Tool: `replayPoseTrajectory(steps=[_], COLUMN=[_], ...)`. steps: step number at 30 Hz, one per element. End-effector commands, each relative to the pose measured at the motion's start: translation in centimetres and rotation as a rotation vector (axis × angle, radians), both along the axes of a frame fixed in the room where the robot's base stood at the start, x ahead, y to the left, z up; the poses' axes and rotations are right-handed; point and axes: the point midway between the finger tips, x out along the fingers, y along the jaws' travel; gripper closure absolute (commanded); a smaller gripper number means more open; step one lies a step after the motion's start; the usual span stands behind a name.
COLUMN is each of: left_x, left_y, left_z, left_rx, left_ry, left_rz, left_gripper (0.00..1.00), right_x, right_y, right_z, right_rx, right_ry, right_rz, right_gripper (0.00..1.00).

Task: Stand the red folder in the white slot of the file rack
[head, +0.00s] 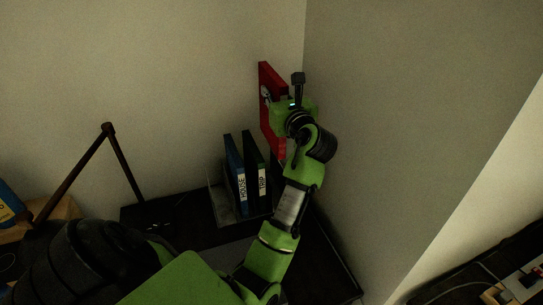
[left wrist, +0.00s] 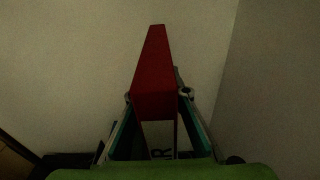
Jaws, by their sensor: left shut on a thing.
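The red folder (head: 266,88) is upright in the head view, close to the wall corner, to the right of and reaching higher than the folders in the rack. My left gripper (head: 275,104) is shut on it; the red folder (left wrist: 154,90) also shows between both fingers in the left wrist view, with part of its white label. My arm hides the rack's right side, and I cannot make out the white slot. My right gripper is not in view.
A dark desk lamp (head: 125,165) stands left of the rack. Walls (head: 400,100) close in behind and to the right of the red folder.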

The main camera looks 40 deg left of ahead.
Motion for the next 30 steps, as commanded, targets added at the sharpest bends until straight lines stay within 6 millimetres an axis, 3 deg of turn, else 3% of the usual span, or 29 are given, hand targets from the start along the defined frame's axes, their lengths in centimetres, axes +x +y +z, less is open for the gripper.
replayPoseTrajectory(steps=[1,7,14,24,30], left_x=[0.0,0.0,0.0,0.0,0.0], left_y=[0.1,0.3,0.3,0.3,0.3], left_z=[-1.6,-3.4,-5.7,-14.5,-17.4], left_rx=[0.001,0.003,0.002,0.003,0.004], left_ry=[-0.004,-0.004,0.001,0.002,-0.003], left_rz=[0.004,0.013,0.014,0.012,0.013], left_gripper=[1.0,1.0,1.0,1.0,1.0], right_x=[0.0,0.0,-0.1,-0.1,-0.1], right_y=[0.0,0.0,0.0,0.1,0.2], right_z=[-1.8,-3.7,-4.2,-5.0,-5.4], right_rx=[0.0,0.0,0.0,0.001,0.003], right_ry=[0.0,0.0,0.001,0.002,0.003], right_rz=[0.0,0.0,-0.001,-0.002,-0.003], right_gripper=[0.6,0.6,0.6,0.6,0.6])
